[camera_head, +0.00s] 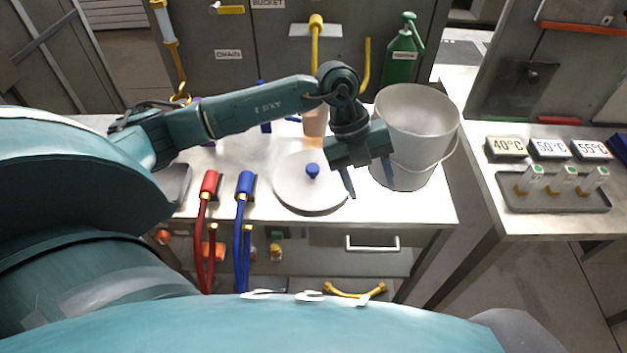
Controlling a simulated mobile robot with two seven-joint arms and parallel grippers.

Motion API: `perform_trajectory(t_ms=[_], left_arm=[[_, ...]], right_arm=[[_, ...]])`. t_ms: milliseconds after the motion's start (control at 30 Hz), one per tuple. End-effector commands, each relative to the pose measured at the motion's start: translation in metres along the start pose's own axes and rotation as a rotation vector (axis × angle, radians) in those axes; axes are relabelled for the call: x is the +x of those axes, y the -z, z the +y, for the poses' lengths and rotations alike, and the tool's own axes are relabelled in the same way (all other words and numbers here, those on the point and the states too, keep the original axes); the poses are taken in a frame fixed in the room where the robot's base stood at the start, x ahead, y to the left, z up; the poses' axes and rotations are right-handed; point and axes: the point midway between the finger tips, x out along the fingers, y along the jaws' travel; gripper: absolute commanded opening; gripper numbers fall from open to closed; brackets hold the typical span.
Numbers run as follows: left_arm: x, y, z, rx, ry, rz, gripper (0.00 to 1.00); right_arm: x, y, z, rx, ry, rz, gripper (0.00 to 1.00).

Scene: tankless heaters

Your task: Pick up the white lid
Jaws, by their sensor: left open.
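The white lid (291,192) is a round flat disc with a blue knob (312,170) at its middle. It lies on the white tabletop, left of the white bucket. My left gripper (371,188) is open and points down over the right edge of the lid, between the knob and the bucket. Its fingers are spread and nothing shows between them. I cannot tell how high the fingertips are above the table. My right gripper does not show.
A white bucket (408,112) with a wire handle stands close at the right. Red (209,186) and blue (244,187) hoses lie at the left. A green bottle (401,52) stands behind. A tray (552,198) sits on the right table. The tabletop front right is clear.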

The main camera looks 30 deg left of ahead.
Motion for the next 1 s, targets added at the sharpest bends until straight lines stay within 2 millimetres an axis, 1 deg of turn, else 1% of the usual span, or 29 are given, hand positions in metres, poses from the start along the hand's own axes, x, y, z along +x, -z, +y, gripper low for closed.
perform_trajectory(t_ms=[33, 100, 200, 300, 367, 400, 600, 700, 933, 1000], left_arm=[[-0.023, -0.031, 0.015, -0.053, -0.092, -0.128, 0.56], [-0.052, -0.06, 0.033, -0.137, -0.193, -0.27, 0.56], [-0.086, -0.085, 0.051, -0.233, -0.279, -0.414, 0.56], [-0.102, -0.097, 0.062, -0.29, -0.321, -0.487, 0.56], [-0.101, -0.102, 0.067, -0.304, -0.331, -0.503, 0.56], [-0.097, -0.105, 0.069, -0.307, -0.333, -0.506, 0.56], [-0.064, -0.119, 0.084, -0.304, -0.332, -0.502, 0.56], [-0.051, -0.125, 0.088, -0.302, -0.33, -0.503, 0.56], [-0.037, -0.129, 0.095, -0.3, -0.329, -0.502, 0.56], [-0.029, -0.129, 0.099, -0.299, -0.331, -0.501, 0.56]], right_arm=[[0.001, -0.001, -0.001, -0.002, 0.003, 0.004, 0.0], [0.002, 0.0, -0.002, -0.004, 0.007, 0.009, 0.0], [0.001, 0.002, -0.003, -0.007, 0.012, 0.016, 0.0], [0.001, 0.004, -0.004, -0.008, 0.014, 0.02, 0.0], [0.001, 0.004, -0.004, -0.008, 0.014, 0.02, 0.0], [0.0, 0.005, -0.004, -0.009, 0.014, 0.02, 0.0], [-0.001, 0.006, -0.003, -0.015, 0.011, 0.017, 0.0], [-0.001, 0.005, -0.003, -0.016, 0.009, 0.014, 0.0], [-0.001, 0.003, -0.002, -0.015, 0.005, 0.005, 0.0], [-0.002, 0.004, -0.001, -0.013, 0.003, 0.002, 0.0]])
